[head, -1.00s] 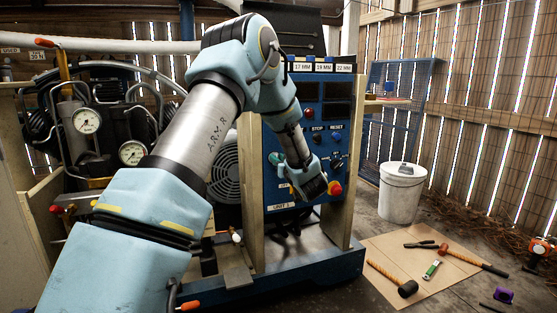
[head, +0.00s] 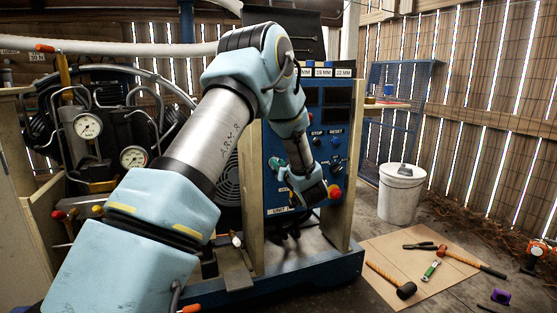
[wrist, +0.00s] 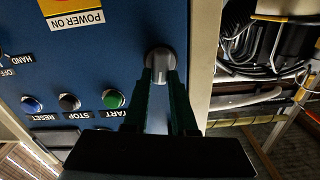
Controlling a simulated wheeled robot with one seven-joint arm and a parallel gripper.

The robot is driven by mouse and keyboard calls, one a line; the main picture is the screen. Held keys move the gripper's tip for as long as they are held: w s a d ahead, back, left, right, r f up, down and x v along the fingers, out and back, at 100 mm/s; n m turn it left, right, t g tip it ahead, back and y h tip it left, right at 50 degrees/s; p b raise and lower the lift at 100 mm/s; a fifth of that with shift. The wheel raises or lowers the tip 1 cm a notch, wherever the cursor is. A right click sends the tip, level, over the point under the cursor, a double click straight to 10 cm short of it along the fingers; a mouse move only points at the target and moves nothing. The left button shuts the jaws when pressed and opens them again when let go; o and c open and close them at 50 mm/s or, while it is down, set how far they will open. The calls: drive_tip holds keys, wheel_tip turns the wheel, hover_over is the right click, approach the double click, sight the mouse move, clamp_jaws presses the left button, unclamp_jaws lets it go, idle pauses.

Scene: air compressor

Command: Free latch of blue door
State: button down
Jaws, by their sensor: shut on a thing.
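The blue door (head: 325,123) is the upright control panel face at the centre of the head view. It also fills much of the wrist view (wrist: 118,45), where its lettering is upside down. In the head view my gripper (head: 306,187) is at the lower part of the door, and my arm hides the knob there.
A red button (head: 334,192) is close to my gripper. START, STOP and RESET buttons (wrist: 68,102) are on the door. A wooden post (head: 342,205) borders the panel. Cables and hoses (wrist: 265,55) show beyond the post. Tools lie on a floor board (head: 372,243) at right.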

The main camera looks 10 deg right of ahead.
drive_tip(key=m+p, duration=0.3)
drive_tip(key=shift+d+r+m+p, duration=0.2)
drive_tip(key=shift+r+m+p, duration=0.05)
drive_tip(key=shift+m+p, duration=0.15)
drive_tip(key=shift+d+f+m+p, duration=0.1)
drive_tip(key=shift+f+m+p, duration=0.15)
drive_tip(key=shift+m+p, duration=1.4)
drive_tip(key=shift+d+f+m+p, duration=0.1)
drive_tip(key=shift+f+m+p, duration=0.15)
drive_tip(key=shift+m+p, duration=1.4)
drive_tip(key=shift+d+f+m+p, duration=0.1)
drive_tip(key=shift+f+m+p, duration=0.35)
drive_tip(key=shift+m, duration=2.25)
drive_tip(key=shift+a+r, duration=0.1)
drive_tip(key=shift+r, duration=0.05)
drive_tip(key=c, duration=0.7)
unclamp_jaws()
drive_tip(key=s, duration=0.3)
drive_tip(key=s+d, duration=0.1)
drive_tip(key=s, duration=0.6)
drive_tip(key=shift+s+d, duration=0.2)
drive_tip(key=shift+s, duration=0.1)
